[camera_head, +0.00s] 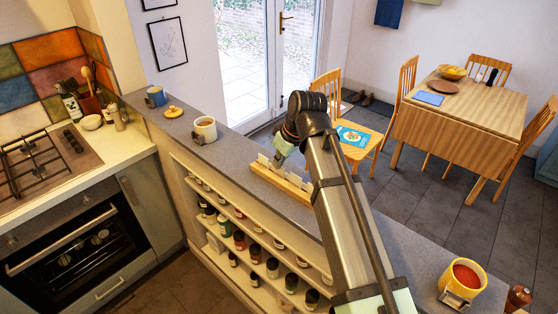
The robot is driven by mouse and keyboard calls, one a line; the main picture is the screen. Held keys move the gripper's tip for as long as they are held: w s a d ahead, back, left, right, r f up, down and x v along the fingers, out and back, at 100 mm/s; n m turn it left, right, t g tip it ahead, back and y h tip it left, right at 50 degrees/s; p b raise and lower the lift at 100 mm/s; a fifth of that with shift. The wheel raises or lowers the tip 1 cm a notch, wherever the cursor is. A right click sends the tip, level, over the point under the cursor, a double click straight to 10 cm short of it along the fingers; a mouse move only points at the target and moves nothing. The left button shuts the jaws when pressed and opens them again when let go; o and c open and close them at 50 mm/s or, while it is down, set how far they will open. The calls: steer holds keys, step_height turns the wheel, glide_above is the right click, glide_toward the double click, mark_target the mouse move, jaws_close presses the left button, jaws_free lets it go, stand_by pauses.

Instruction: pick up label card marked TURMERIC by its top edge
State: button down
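Several small white label cards stand upright in a long pale wooden holder (264,172) on the grey counter top (225,160). One white card (263,159) is at the holder's left end, and another (294,180) is toward its right end. The writing is too small to read, so I cannot tell which card is marked TURMERIC. My gripper (279,157) is just above the middle of the holder, pointing down. Its fingertips are small and partly hidden, and I cannot tell whether they are apart or touching a card. My arm hides the holder's right end.
A cream mug (205,130), a yellow-lidded item (173,112) and a blue mug (155,97) stand left on the counter. Spice jars (239,240) fill shelves below. A yellow pot (465,278) stands at right. Counter between mug and holder is clear.

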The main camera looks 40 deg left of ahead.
steer(key=shift+r, duration=0.1)
steer(key=shift+r+p, duration=1.4)
steer(key=shift+r, duration=1.05)
